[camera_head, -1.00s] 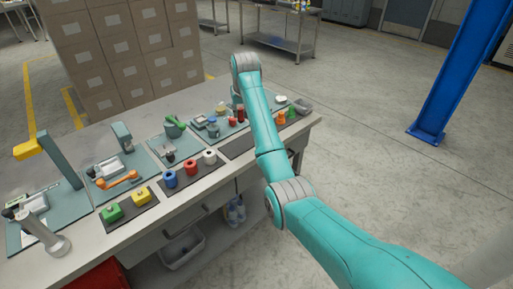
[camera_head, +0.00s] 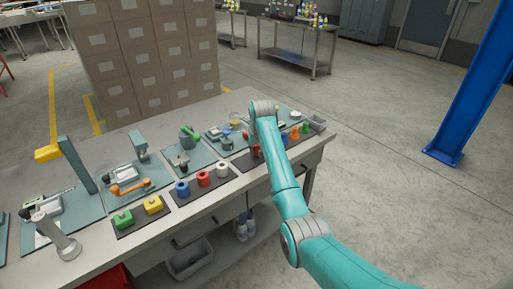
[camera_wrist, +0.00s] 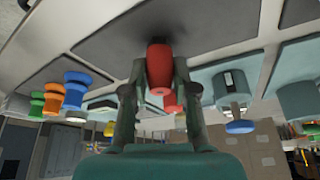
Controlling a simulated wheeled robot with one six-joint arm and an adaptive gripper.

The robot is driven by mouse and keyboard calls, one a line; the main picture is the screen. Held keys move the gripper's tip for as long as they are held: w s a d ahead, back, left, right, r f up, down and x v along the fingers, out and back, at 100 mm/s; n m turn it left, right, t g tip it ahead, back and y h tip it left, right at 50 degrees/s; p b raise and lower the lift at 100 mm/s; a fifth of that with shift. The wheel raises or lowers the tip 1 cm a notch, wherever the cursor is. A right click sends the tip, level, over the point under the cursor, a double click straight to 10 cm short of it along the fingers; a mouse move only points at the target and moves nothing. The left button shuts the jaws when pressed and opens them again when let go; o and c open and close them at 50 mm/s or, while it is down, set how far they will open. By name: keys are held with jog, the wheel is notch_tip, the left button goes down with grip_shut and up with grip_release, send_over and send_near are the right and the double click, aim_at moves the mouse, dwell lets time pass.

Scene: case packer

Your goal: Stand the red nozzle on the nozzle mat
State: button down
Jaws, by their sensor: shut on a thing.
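My gripper (camera_wrist: 158,85) is shut on the red nozzle (camera_wrist: 159,65), with one finger on each side, in the wrist view, where the table appears at the top. The nozzle is in line with the fingers and in front of a dark mat (camera_wrist: 105,35); whether it touches the mat I cannot tell. In the head view, a bit of dark red (camera_head: 257,151) shows beside my arm, over the dark mat (camera_head: 246,164) near the table's front edge. My arm hides most of the gripper there.
Blue (camera_head: 284,138), orange (camera_head: 294,133) and green (camera_head: 305,128) nozzles stand right of my arm. Left are mats with blue (camera_head: 182,189), red (camera_head: 203,179) and white (camera_head: 222,170) spools.

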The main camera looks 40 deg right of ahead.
jog(key=shift+f, duration=0.1)
jog(key=c, duration=0.9)
grip_release()
jog(key=shift+r, duration=0.35)
jog(key=v, duration=1.1)
jog(key=shift+r, duration=0.25)
jog(key=shift+s, duration=0.15)
